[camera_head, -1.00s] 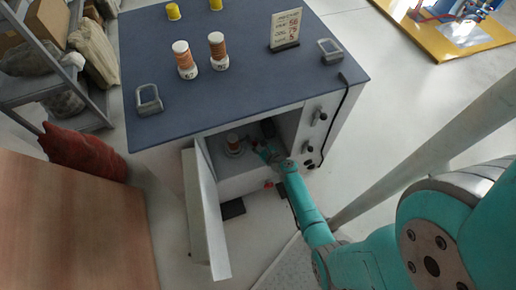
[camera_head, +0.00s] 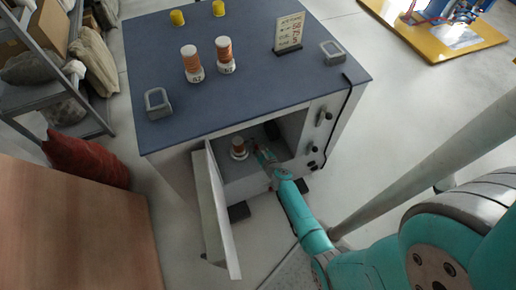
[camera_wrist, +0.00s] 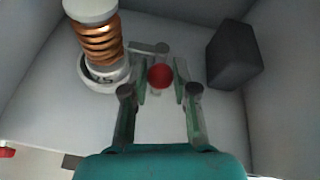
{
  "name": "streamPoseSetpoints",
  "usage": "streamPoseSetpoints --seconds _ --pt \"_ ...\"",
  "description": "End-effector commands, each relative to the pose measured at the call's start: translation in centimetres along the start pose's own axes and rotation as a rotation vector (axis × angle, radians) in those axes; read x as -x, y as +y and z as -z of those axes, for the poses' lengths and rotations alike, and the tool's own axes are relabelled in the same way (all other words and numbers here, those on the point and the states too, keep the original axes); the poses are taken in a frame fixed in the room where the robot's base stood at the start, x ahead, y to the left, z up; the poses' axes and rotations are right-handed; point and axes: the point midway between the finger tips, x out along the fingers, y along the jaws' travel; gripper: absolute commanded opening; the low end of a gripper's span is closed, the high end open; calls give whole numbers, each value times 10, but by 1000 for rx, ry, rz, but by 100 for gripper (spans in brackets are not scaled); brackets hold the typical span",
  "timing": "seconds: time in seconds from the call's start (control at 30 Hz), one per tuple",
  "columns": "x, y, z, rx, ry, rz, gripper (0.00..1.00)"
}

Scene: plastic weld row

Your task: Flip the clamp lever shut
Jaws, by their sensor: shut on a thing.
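The clamp lever ends in a red ball knob (camera_wrist: 160,76), which shows in the wrist view inside the cabinet. A grey metal bar and post (camera_wrist: 150,48) of the clamp stand just behind the knob. My gripper (camera_wrist: 160,73) has one finger on each side of the knob and is shut on it. A copper-wound spool piece (camera_wrist: 99,42) stands upright on a white round base to the left of the clamp. In the head view my gripper (camera_head: 260,155) is inside the open cabinet, right of the spool piece (camera_head: 239,148). The lever is too small to make out there.
The cabinet's open door (camera_head: 216,210) hangs on the left of my arm. A dark block (camera_wrist: 234,54) stands right of the clamp, near the wall. Two more spools (camera_head: 192,63) (camera_head: 224,54) stand on the blue cabinet top (camera_head: 260,95).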

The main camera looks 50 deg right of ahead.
Motion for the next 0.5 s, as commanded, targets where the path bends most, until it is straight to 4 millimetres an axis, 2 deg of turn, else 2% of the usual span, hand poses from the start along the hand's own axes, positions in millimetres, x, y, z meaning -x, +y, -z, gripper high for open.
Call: streamPoseSetpoints --seconds 0.07,0.1,0.2,0.5 --pt "-1 0 -2 0 -4 -3 0" --pt "-1 1 -2 1 -5 -3 30" --pt "-1 1 -2 0 -4 -3 53" --pt "0 1 0 0 -2 -2 53"
